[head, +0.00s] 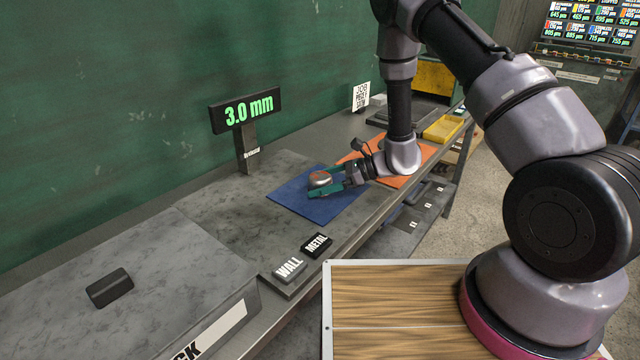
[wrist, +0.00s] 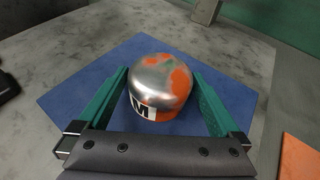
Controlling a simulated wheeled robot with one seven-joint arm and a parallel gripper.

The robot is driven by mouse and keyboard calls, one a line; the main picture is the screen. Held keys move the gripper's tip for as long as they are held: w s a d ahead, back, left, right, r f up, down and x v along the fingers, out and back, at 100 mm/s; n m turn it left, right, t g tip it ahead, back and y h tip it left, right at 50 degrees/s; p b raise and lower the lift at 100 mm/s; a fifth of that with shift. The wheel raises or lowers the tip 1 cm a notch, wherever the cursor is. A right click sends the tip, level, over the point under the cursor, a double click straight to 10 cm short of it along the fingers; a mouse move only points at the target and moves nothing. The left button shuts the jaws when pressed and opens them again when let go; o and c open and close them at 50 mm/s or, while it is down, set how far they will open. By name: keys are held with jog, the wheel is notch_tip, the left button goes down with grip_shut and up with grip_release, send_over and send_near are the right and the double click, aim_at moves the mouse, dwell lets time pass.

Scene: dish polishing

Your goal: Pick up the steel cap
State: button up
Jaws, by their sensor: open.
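The steel cap (head: 320,180) is a rounded silver dome with orange patches, on the blue mat (head: 290,198). In the wrist view the steel cap (wrist: 158,84) shows a white label with a black "M" on its near side. My gripper (head: 324,180) is open, with its teal fingers on either side of the cap. In the wrist view my gripper (wrist: 160,90) has a finger to the left and a finger to the right of the cap. A small gap seems to show on the right side; contact on the left is hard to tell.
A "3.0 mm" display (head: 246,110) stands behind the blue mat. An orange mat (head: 408,178) lies to the right, under my arm. "WALL" (head: 289,269) and "METAL" (head: 315,244) blocks sit near the bench's front edge. A dark block (head: 109,287) lies at the left.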

grip_shut()
